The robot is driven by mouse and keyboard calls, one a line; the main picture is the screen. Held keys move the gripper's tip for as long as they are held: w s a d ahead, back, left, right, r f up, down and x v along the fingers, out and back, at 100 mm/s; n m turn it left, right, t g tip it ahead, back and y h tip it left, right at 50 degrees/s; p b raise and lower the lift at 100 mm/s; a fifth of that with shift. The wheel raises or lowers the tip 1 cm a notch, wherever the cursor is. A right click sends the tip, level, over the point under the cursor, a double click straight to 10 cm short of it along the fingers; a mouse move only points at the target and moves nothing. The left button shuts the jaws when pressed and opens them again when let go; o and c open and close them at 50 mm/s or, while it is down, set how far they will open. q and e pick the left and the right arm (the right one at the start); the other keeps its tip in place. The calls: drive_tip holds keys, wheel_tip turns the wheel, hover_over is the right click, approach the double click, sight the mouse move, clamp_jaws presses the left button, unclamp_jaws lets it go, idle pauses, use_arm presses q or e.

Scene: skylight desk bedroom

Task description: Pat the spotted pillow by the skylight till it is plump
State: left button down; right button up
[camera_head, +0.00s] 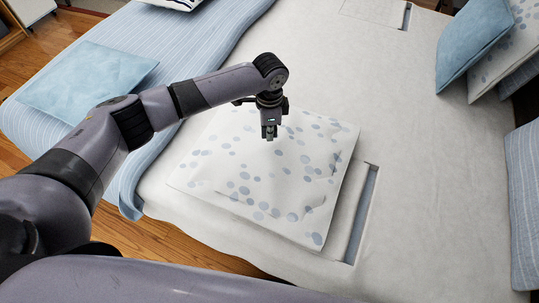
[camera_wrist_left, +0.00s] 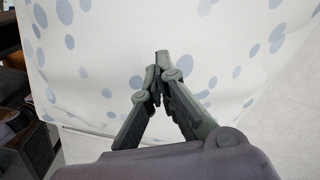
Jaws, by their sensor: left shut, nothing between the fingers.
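The spotted pillow (camera_head: 265,185) is white with blue-grey dots. It lies flat on the bed in the middle of the head view, with creases on its right part. My left gripper (camera_head: 269,133) points down over the pillow's upper middle; its fingers are shut and empty. In the left wrist view the shut fingertips (camera_wrist_left: 161,58) are in front of the dotted pillow cloth (camera_wrist_left: 110,50). I cannot tell whether the tips touch the cloth. My right gripper is not in view.
A plain light-blue pillow (camera_head: 85,78) lies on the striped blue blanket (camera_head: 190,50) at the left. Blue and spotted pillows (camera_head: 475,40) lean at the upper right. A folded white cloth-like piece (camera_head: 345,215) lies beside the spotted pillow. The white bed surface (camera_head: 430,180) to the right is clear.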

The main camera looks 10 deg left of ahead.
use_arm(q)
drive_tip(key=shift+f+p, duration=0.35)
drive_tip(key=shift+p, duration=0.1)
idle(0.6)
drive_tip(key=shift+f+p, duration=0.55)
drive_tip(key=shift+f, duration=0.15)
idle(1.5)
drive_tip(key=shift+r, duration=0.1)
wheel_tip(320, 180, up, 6)
drive_tip(key=p, duration=0.7)
drive_tip(key=shift+r, duration=0.25)
drive_tip(key=shift+f, duration=0.1)
idle(0.4)
